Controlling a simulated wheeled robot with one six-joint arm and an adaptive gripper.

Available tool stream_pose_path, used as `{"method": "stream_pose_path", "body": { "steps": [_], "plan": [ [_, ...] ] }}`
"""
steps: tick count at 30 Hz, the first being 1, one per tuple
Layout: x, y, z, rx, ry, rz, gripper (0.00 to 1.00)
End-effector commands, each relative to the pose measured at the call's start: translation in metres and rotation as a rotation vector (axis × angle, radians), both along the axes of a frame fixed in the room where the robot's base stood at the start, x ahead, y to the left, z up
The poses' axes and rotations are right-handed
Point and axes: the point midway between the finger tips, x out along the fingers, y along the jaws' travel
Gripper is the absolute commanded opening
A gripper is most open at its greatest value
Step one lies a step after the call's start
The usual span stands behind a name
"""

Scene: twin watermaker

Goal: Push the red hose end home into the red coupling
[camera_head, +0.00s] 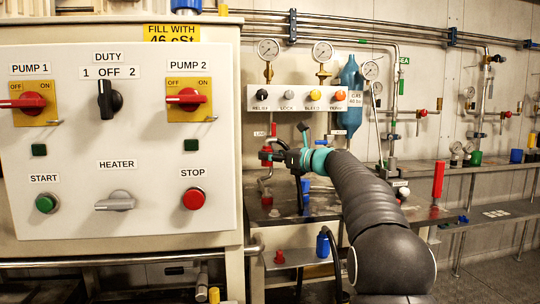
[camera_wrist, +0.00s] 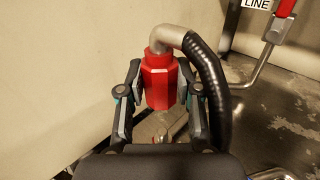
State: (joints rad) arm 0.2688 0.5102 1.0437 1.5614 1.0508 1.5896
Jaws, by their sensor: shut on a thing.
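The red hose end (camera_wrist: 160,82) is between the two fingers of my gripper (camera_wrist: 161,74) in the wrist view, and the fingers are shut on its sides. A grey elbow (camera_wrist: 172,35) leads from its top into a black hose (camera_wrist: 212,80) that bends down on the right. Another red piece on a metal pipe (camera_wrist: 285,8), cut by the top right edge, stands apart from the held end. I cannot tell whether it is the red coupling. In the head view my gripper (camera_head: 289,157) is beside a small red part (camera_head: 266,156). Which red part this is stays unclear.
A control panel (camera_head: 120,140) with switches and buttons fills the left. A small panel with knobs (camera_head: 304,98) is behind my arm. A steel bench (camera_head: 325,203) lies below, with a red cylinder (camera_head: 438,180) to the right.

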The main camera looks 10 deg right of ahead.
Motion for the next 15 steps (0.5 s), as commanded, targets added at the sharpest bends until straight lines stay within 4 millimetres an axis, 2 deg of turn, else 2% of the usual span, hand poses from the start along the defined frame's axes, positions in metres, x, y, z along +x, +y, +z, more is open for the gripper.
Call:
{"method": "stream_pose_path", "body": {
  "steps": [2, 15],
  "plan": [
    [0.0, 0.0, 0.004, 0.001, 0.001, 0.002, 0.0],
    [0.0, 0.0, -0.037, 0.002, 0.002, 0.002, 0.0]
  ]
}}
